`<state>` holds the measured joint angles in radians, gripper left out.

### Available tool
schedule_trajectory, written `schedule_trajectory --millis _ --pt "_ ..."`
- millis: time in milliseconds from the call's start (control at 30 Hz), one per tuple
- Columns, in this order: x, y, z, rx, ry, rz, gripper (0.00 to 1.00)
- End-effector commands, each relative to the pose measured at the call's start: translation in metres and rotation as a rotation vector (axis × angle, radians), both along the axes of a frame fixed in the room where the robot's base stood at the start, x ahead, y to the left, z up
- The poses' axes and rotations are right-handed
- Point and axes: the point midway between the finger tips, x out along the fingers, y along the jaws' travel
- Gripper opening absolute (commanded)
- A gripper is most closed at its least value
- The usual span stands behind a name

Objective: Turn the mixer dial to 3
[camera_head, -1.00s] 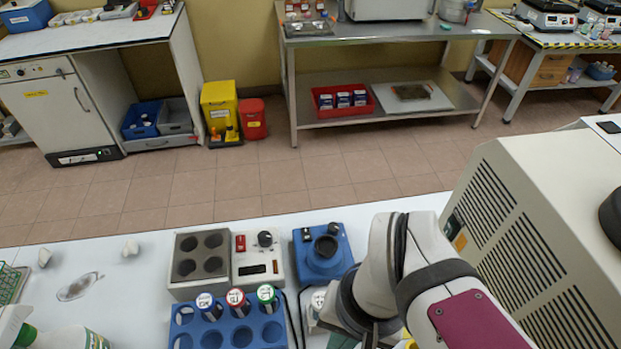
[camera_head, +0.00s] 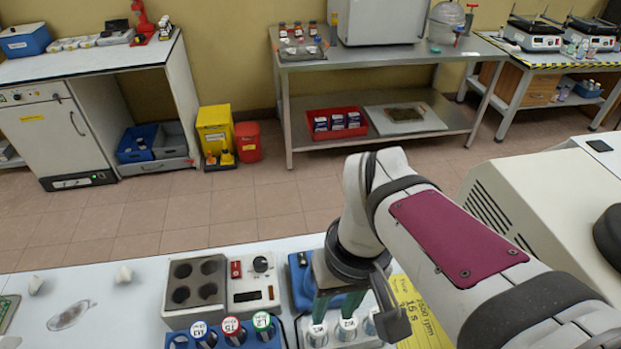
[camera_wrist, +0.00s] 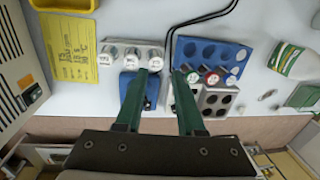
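The mixer is a blue unit (camera_head: 301,280) on the white bench, right of the grey heating block, and my gripper hides most of it in the head view. In the wrist view the mixer (camera_wrist: 152,92) shows between my fingers, partly covered by the left one. I cannot make out its dial or its setting. My gripper (camera_head: 336,312) points down over the mixer area with its two green fingers apart. In the wrist view the gripper (camera_wrist: 159,73) is open, with nothing visible held between the fingertips.
The grey heating block (camera_head: 196,290) has its own black knob beside it. A blue rack (camera_wrist: 214,50) holds capped vials. A white rack (camera_wrist: 124,44) with white-capped vials stands close to the mixer. A yellow note (camera_wrist: 73,45) and a beige machine (camera_head: 545,195) lie to one side.

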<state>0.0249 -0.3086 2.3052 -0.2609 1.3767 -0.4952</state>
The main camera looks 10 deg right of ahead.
Motion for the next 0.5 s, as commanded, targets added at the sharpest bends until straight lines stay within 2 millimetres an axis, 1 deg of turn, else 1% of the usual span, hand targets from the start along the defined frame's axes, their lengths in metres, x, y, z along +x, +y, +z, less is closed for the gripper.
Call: schedule_trajectory --millis 33,67,100,167,200,233,300,333,400,500 --pt "0.037 -0.007 0.004 -0.013 -0.018 0.209 0.48" --pt "0.060 -0.012 0.004 -0.023 -0.034 0.366 0.48" --pt "0.090 -0.019 0.003 -0.036 -0.053 0.568 0.48" --pt "0.132 -0.028 -0.003 -0.051 -0.075 0.853 0.48" --pt "0.155 -0.035 -0.009 -0.061 -0.084 1.021 0.48" --pt "0.170 -0.039 -0.014 -0.067 -0.090 1.133 0.48" --pt "0.197 -0.047 -0.025 -0.075 -0.097 1.339 0.48" --pt "0.205 -0.049 -0.028 -0.079 -0.097 1.405 0.48" --pt "0.217 -0.053 -0.034 -0.082 -0.100 1.503 0.48" --pt "0.221 -0.054 -0.045 -0.083 -0.100 1.546 0.48"
